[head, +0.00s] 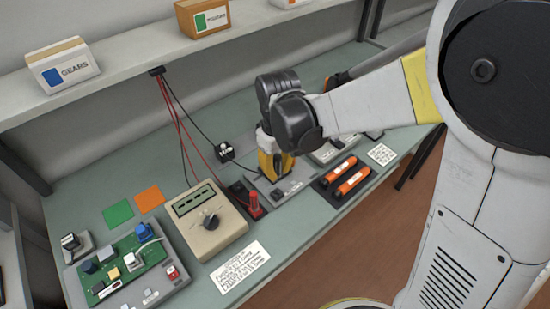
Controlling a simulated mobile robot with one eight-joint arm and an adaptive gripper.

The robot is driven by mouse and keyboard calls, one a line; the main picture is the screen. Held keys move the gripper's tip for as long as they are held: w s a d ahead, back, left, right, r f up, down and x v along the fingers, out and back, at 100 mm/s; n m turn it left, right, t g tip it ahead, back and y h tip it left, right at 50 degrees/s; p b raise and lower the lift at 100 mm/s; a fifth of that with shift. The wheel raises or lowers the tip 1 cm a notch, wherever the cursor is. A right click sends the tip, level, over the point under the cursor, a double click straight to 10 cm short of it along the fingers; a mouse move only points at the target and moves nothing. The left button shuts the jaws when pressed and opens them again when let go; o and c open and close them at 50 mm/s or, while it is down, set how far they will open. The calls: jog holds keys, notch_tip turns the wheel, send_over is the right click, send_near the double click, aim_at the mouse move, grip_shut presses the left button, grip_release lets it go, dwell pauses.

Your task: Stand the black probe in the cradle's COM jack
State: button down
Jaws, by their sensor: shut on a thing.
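My gripper (275,174) points down over the back middle of the bench, seen from behind my arm. Its fingertips are small and partly hidden. It is shut, and a black lead runs to it, so the thing held appears to be the black probe, itself barely visible. A red probe (254,204) stands upright in the dark cradle (238,188), just left of and in front of my gripper. The cradle's COM jack cannot be made out.
A beige meter (211,222) with a dial stands left of the cradle. A green circuit board (127,262) lies further left. Two orange cylinders (352,181) lie in a dark tray on the right. Leads hang from a shelf bracket (157,71).

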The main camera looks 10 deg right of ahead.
aim_at(277, 155)
jog(key=shift+w+f+b, duration=0.25)
jog(key=shift+f+b, duration=0.15)
jog(key=shift+f, duration=0.25)
jog(key=shift+f+b, duration=2.85)
jog(key=shift+f, duration=0.8)
jog(key=shift+f, duration=0.1)
jog(key=c, duration=1.3)
grip_release()
notch_tip(277, 155, up, 12)
